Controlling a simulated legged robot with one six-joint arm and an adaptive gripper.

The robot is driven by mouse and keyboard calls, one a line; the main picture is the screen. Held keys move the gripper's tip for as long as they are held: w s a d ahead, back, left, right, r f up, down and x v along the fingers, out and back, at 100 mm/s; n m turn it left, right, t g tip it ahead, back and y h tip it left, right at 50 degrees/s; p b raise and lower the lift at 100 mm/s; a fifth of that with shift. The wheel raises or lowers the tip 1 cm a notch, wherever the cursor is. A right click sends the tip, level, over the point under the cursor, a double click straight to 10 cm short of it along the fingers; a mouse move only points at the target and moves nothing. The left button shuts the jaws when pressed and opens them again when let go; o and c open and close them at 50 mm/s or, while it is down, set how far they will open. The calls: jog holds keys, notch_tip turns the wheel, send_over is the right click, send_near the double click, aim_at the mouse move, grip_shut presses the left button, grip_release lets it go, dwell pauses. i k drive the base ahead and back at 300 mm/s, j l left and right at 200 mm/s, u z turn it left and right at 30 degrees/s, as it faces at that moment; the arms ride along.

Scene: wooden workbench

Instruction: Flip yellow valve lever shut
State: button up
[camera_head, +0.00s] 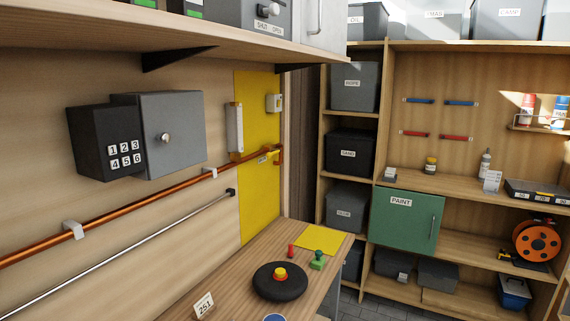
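The yellow valve lever (264,158) is small in the picture and sits on the copper pipe (185,185), near the pipe's right end. A yellow panel (257,205) on the wall lies behind it. The lever seems to run roughly along the pipe, but it is too small to tell its exact angle. My gripper is not in view, and nothing is seen touching the lever.
Above the pipe are a keypad box (98,143) and a grey box (165,135). A shelf (200,38) overhangs them. The wooden bench (232,285) holds a black disc with a button (280,283), a green knob (317,260) and a number card (204,305).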

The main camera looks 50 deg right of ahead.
aim_at(269, 154)
jog(key=k+l+z, duration=0.1)
jog(key=l+z, duration=1.1)
